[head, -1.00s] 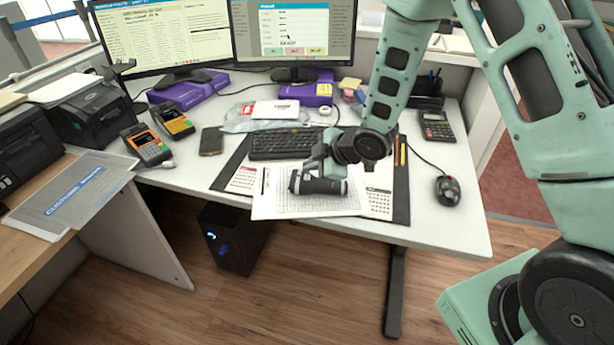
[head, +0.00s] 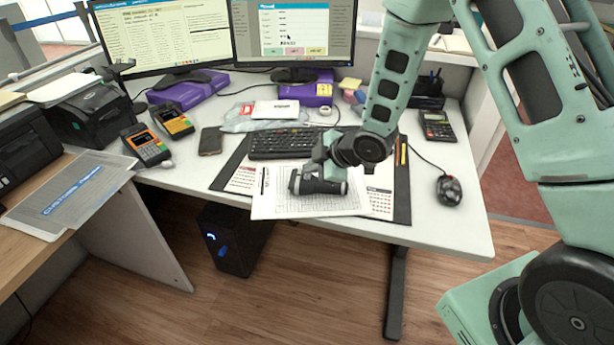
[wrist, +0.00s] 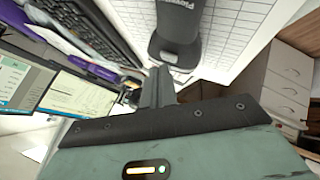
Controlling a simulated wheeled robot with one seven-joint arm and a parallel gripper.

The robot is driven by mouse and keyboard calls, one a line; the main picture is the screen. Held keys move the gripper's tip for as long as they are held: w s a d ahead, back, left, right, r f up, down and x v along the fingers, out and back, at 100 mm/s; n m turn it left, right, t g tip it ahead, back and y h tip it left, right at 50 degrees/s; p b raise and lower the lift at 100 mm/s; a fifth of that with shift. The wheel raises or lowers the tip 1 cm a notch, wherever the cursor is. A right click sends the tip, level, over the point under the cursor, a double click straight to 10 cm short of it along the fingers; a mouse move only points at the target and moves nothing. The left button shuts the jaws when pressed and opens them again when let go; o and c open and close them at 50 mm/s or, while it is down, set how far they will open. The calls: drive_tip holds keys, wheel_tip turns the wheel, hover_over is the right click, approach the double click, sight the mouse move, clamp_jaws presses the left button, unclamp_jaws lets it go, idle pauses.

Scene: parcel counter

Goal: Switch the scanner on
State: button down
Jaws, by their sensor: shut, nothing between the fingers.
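The scanner (head: 325,187) is a black handheld device lying on its side on a gridded paper sheet at the front middle of the desk. In the wrist view, the scanner (wrist: 178,32) is at the top centre, with pale lettering on its dark body. My gripper (head: 312,170) is over the scanner in the head view and partly covers it. In the wrist view, the dark fingers of my gripper (wrist: 158,72) are together and empty, with their tips close to the scanner's near end. I cannot tell whether they touch it. No switch on the scanner can be made out.
A keyboard (head: 285,143) lies behind the scanner, and a mouse (head: 448,190) and calculator (head: 436,125) are to the right. Two card terminals (head: 147,146) and a phone (head: 210,140) are on the left. The desk's front right corner is clear.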

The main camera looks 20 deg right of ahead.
sight(310, 181)
drive_tip(key=shift+f+b, duration=0.3)
drive_tip(key=shift+f, duration=0.1)
drive_tip(key=shift+r, duration=0.15)
drive_tip(key=shift+r+p, duration=0.7)
drive_tip(key=shift+r, duration=0.1)
drive_tip(key=shift+r+p, duration=2.25)
drive_tip(key=shift+r, duration=0.75)
drive_tip(key=s+a+r+m+g+h, duration=0.2)
drive_tip(key=s+a+r+m, duration=0.3)
drive_tip(key=s+r, duration=0.4)
drive_tip(key=s+a+r+m+g+h, duration=0.1)
drive_tip(key=s+r+g, duration=0.1)
drive_tip(key=s, duration=1)
drive_tip(key=s+a+r+m+g+h, duration=0.1)
drive_tip(key=s+r+m+g, duration=0.1)
drive_tip(key=s, duration=0.9)
drive_tip(key=shift+s+r+m+g+h+p, duration=0.3)
drive_tip(key=shift+s+r+g+h+p, duration=0.1)
drive_tip(key=shift+r+g, duration=0.35)
